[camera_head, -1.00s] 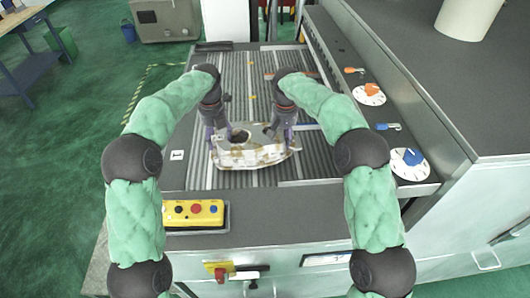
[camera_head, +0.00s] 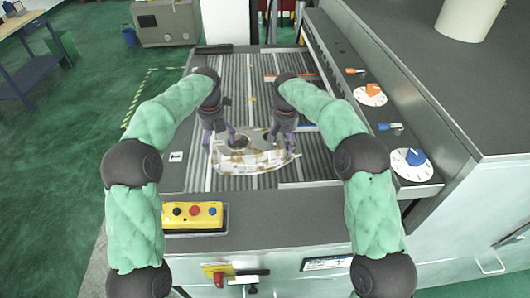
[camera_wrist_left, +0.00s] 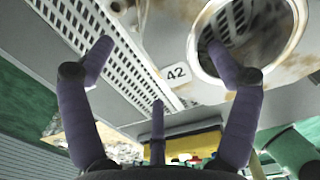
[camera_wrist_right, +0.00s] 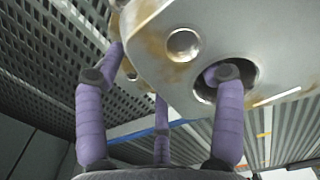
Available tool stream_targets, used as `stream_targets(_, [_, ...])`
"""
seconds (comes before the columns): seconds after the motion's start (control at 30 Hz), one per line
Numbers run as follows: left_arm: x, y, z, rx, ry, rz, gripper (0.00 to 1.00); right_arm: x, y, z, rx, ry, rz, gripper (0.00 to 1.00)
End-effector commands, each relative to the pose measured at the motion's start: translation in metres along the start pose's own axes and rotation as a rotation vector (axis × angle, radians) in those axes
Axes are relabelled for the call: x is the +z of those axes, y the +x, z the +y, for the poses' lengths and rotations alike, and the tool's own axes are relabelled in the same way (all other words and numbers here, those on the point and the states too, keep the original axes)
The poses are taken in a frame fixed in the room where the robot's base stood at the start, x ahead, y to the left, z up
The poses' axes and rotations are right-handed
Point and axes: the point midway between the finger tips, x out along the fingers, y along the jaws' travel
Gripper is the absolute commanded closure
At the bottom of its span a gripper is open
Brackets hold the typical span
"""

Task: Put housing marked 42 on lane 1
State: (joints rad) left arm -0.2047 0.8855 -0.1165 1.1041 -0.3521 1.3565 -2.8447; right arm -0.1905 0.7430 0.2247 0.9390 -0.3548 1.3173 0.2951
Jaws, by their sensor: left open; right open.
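The housing (camera_head: 262,160) is a pale metal casting with brown stains. It is over the front part of the ribbed bed; whether it rests on it is hard to tell. In the left wrist view, a "42" label (camera_wrist_left: 176,73) shows beside its large round hole. My left gripper (camera_head: 219,138) is open at its left side, one finger overlapping the hole. My right gripper (camera_head: 281,134) is open at its right side; in the right wrist view one finger reaches into a hole of the housing (camera_wrist_right: 183,45). A "1" label (camera_head: 176,156) marks the bed's left edge.
The ribbed bed (camera_head: 235,90) is clear behind the housing. Dials with orange and blue pointers (camera_head: 411,163) line the right ledge. A yellow button box (camera_head: 193,215) sits at the front left. A grey cabinet (camera_head: 450,80) bounds the right side.

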Motion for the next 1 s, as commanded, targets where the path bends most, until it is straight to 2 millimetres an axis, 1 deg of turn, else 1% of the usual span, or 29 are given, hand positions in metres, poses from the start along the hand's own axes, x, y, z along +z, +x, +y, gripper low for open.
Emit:
stream_targets(0.17, [0.001,-0.029,0.0,-0.001,-0.001,-0.006,0.11,0.0,0.0,-0.001,-0.001,-0.001,0.0,0.31])
stream_targets(0.4, [0.001,-0.078,0.0,-0.001,-0.001,-0.005,0.11,0.0,0.0,-0.001,-0.001,-0.001,0.0,0.31])
stream_targets(0.5, [0.0,-0.095,0.0,-0.001,-0.001,-0.005,0.11,0.0,0.0,-0.001,-0.001,-0.001,0.0,0.31])
stream_targets(0.7, [0.0,-0.111,0.001,0.0,0.0,-0.003,0.11,0.0,0.0,-0.001,-0.001,-0.001,0.0,0.31])
stream_targets(0.83, [0.0,-0.114,0.001,0.001,-0.001,-0.002,0.11,0.0,-0.003,-0.001,-0.001,-0.001,0.001,0.31])
stream_targets(0.93, [0.0,-0.115,0.001,0.001,-0.001,-0.002,0.11,-0.001,-0.012,-0.001,-0.001,-0.001,0.002,0.31])
stream_targets(1.0, [0.0,-0.115,0.001,0.001,-0.001,-0.002,0.11,-0.001,-0.023,-0.001,-0.001,-0.001,0.004,0.31])
